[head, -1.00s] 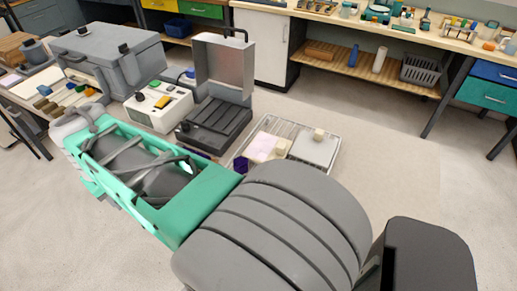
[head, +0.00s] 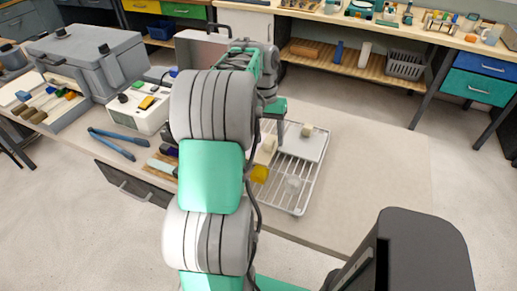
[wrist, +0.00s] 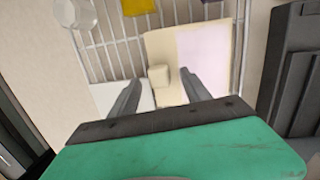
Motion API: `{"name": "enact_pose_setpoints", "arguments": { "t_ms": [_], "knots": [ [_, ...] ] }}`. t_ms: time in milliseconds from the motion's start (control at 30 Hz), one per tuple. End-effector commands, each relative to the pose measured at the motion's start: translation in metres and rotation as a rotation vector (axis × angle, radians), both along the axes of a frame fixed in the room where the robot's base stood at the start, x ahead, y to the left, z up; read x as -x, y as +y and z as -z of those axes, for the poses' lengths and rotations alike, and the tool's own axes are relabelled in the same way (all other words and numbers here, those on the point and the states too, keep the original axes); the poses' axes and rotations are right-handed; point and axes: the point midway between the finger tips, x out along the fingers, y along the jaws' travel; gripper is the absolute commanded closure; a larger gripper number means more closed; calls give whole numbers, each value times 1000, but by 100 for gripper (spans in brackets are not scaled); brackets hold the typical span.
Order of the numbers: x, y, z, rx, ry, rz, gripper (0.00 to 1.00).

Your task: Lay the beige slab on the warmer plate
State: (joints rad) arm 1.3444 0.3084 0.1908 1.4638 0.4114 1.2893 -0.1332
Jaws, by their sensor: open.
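The beige slab (wrist: 157,42) lies on a white wire rack, with a pale pinkish area on its top and a small beige knob (wrist: 160,75) near one edge. In the head view only a beige part of it (head: 265,149) shows beside my arm. My gripper (wrist: 162,80) is open above the slab, and the knob appears between its fingertips; I cannot tell the height gap. It also shows in the head view (head: 280,128). The warmer is probably the dark unit (wrist: 290,70) at the right of the wrist view; its plate is hidden behind my arm in the head view.
The white wire rack (head: 302,203) also holds a pale grey plate (head: 311,145) with a beige knob, a yellow item (head: 259,174) and a clear item (head: 292,185). The tabletop right of the rack is clear.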

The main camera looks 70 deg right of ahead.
Motion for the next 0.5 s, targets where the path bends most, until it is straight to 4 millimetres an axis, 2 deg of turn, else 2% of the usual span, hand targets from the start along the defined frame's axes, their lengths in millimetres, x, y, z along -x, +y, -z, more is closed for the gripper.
{"name": "enact_pose_setpoints", "arguments": {
  "t_ms": [100,300,500],
  "knots": [
    [2,1,11,2,-1,0,44],
    [1,1,11,3,-1,0,44],
    [1,1,11,3,-1,-1,61]
  ]
}}
